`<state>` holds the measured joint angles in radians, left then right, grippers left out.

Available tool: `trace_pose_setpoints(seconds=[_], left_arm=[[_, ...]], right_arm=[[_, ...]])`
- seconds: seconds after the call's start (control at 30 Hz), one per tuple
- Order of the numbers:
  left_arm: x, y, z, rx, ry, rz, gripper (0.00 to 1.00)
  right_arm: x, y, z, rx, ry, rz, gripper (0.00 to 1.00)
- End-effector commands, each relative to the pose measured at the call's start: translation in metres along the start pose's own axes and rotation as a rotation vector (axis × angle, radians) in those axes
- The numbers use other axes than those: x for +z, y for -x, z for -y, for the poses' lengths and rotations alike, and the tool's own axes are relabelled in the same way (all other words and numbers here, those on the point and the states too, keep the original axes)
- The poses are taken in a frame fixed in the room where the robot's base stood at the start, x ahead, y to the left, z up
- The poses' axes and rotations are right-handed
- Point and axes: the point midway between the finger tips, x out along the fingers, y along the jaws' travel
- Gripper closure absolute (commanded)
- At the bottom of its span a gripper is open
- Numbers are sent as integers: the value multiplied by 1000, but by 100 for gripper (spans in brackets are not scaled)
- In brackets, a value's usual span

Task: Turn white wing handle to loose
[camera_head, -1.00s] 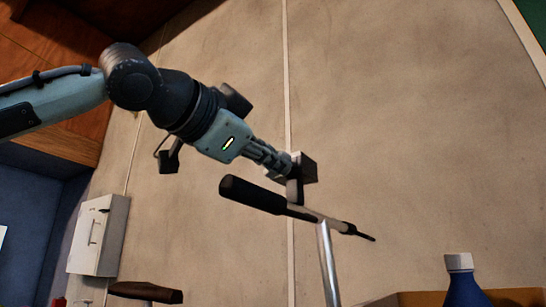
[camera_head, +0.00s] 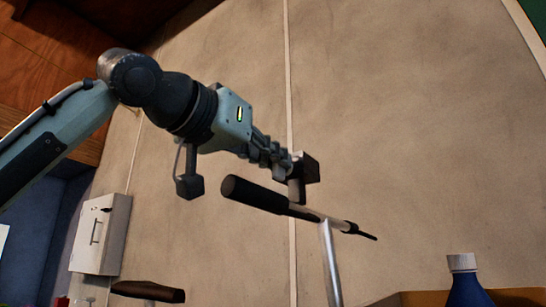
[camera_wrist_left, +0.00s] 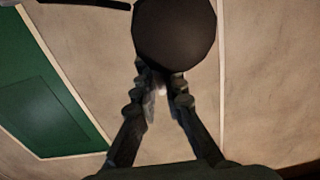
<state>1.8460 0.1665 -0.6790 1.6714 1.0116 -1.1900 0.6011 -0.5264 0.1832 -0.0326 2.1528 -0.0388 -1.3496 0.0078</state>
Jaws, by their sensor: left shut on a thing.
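My left gripper (camera_head: 287,160) reaches in from the left, its fingertips at a dark block (camera_head: 310,168) above a metal stand. In the left wrist view its two fingers (camera_wrist_left: 161,82) close around a small whitish piece (camera_wrist_left: 160,90), which looks like the white wing handle. A large dark round end (camera_wrist_left: 175,35) lies just beyond the fingertips. The wing handle is hidden by the fingers in the head view, so its angle cannot be told. The right gripper is not in view.
A bar with a dark grip (camera_head: 255,194) crosses the metal post (camera_head: 331,265) just below the gripper. A blue bottle with a white cap (camera_head: 466,285) stands at lower right. A white wall box (camera_head: 101,235) hangs at left. The pale wall (camera_head: 430,130) lies behind.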

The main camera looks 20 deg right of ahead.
Motion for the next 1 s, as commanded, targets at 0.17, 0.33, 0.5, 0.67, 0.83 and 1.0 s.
trace_pose_setpoints(seconds=[0.17, 0.33, 0.5, 0.67, 0.83, 1.0], left_arm=[[-1, 0, 1, 0, 108, -4, 100], [-1, 0, 2, -2, 175, -5, 100], [-2, 0, 2, -1, 208, -5, 100], [-2, 0, 2, -1, 218, -5, 100], [-2, 0, 2, -2, 218, -6, 100], [-2, 0, 2, -1, 218, -6, 86]], right_arm=[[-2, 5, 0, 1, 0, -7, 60], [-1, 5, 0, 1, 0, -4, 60], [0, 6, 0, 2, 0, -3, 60], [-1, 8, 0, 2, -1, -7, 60], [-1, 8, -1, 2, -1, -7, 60], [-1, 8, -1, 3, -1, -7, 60]])
